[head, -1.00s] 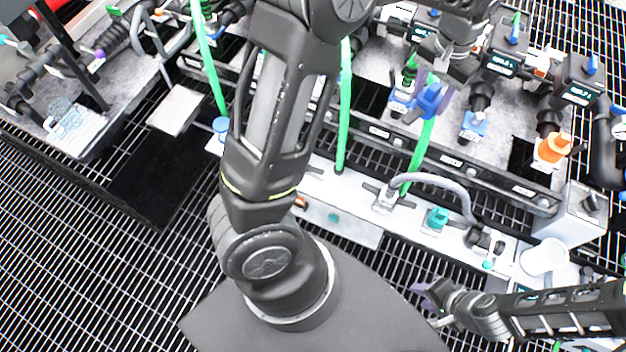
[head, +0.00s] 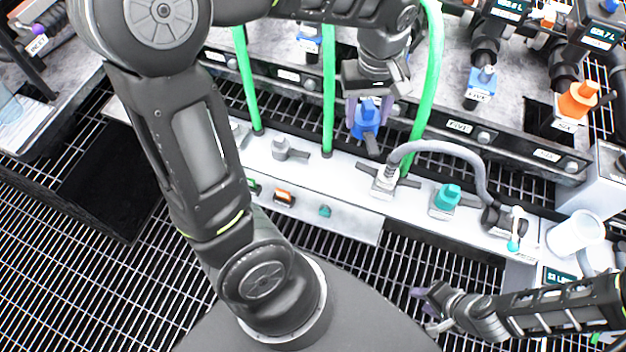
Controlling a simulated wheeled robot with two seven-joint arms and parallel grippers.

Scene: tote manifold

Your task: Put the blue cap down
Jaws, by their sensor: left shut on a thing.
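My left gripper (head: 367,122) points down over the manifold's lower front, with its purple fingers shut on the blue cap (head: 366,112). The cap hangs upright just above or behind the white front ledge (head: 345,186); I cannot tell whether its lower end touches anything. My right gripper (head: 428,310) is low at the right, over the floor grating, with its fingers apart and nothing between them.
Green hoses (head: 329,90) run down beside the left gripper. A blue-capped port (head: 481,82) and an orange cap (head: 577,99) are at the right.

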